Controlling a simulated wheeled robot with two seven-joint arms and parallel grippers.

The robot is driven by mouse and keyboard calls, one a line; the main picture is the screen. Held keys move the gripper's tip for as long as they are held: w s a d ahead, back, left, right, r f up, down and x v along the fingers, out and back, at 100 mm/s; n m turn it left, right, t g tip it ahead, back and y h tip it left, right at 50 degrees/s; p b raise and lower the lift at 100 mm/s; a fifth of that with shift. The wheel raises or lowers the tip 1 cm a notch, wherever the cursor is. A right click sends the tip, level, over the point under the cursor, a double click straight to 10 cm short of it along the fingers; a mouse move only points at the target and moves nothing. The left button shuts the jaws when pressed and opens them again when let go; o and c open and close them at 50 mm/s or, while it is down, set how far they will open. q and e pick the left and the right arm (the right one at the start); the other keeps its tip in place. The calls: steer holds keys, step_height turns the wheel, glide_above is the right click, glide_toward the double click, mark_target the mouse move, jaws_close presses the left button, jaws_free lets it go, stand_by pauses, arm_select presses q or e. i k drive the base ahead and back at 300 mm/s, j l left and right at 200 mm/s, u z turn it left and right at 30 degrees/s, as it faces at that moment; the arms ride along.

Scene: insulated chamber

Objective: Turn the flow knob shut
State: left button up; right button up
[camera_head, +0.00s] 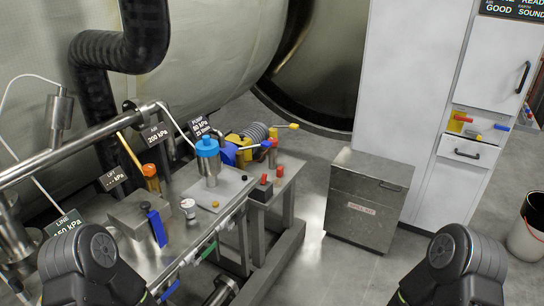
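No knob in view carries a readable "flow" label, so I cannot tell for sure which one is the flow knob. A blue ribbed knob (207,147) tops a metal cylinder on a grey plate at the middle of the bench. A smaller orange knob (150,170) stands to its left, behind a grey metal block. Black links of my two arms show at the bottom left and bottom right, apart from the knobs. Neither gripper shows in the view.
The metal bench (185,240) carries a blue lever (157,228), small red-topped parts and signs reading kPa. A metal pipe (75,145) crosses at the left. A steel bin (368,200) and white cabinet (408,100) stand right. The floor (335,270) between is clear.

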mark_target(274, 141)
steer(key=i+l+z, duration=0.1)
steer(key=i+l, duration=0.2)
steer(key=i, duration=0.2)
steer(key=i+l+z, duration=0.1)
steer(key=i+l, duration=0.2)
steer(key=i, duration=0.2)
steer(key=i+l+z, duration=0.1)
steer(key=i+l, duration=0.15)
steer(key=i, duration=0.25)
steer(key=i+l+z, duration=0.1)
steer(key=i, duration=0.4)
steer(key=l, duration=0.1)
